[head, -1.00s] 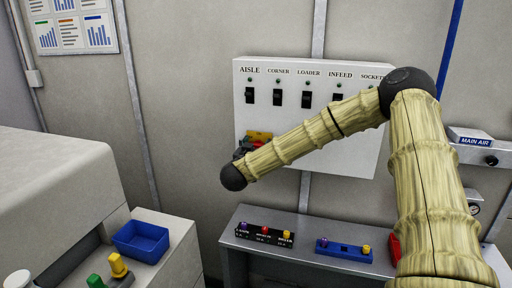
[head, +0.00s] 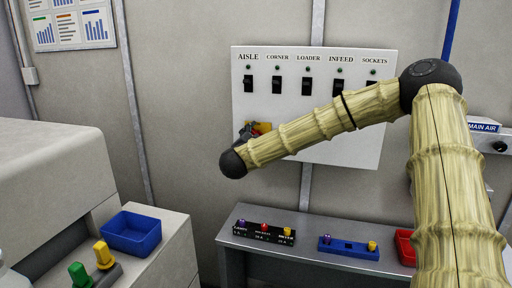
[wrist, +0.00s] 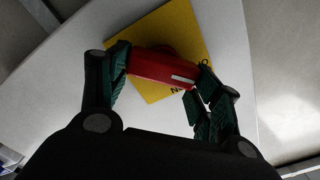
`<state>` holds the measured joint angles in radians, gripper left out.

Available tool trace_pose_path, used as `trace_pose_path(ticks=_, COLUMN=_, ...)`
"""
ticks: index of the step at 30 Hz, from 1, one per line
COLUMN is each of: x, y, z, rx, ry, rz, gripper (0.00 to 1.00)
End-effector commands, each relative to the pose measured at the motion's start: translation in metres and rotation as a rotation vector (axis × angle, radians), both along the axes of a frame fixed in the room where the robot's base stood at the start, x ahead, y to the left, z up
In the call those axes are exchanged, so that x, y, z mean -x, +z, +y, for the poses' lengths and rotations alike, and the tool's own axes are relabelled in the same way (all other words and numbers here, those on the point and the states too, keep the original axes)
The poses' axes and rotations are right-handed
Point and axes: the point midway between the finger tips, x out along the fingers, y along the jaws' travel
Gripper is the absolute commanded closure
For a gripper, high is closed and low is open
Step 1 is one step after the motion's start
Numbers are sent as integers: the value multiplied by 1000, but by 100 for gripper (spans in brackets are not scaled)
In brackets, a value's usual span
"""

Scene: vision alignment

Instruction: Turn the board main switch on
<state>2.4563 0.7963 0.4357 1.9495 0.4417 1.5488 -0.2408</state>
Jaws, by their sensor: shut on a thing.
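The board (head: 300,135) is a pale panel on the wall. Its main switch is a red handle (wrist: 160,68) on a yellow plate (wrist: 186,35), low on the panel's left side. In the wrist view the handle has a white mark and runs across between the two fingers. My gripper (wrist: 158,80) is shut on this handle, one finger at each end. In the head view my forearm hides part of the yellow plate (head: 263,127) and most of the handle. The switch's on and off marks cannot be read.
A row of black toggle switches (head: 277,83) with labels lines the board's top. Below stands a grey bench with a black fuse block (head: 264,234), a blue block (head: 347,248) and a red tray (head: 404,247). A blue bin (head: 131,234) sits at left.

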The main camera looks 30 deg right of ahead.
Motion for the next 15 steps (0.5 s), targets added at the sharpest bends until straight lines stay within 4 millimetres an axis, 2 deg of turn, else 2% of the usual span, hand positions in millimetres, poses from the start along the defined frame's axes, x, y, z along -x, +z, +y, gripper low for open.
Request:
trace_pose_path(ticks=1, x=1, y=-7, z=-1, rx=-30, ry=-3, rz=-35, gripper=60)
trace_pose_path(ticks=15, x=3, y=-13, z=-3, rx=-313, ry=-3, rz=-364, gripper=60)
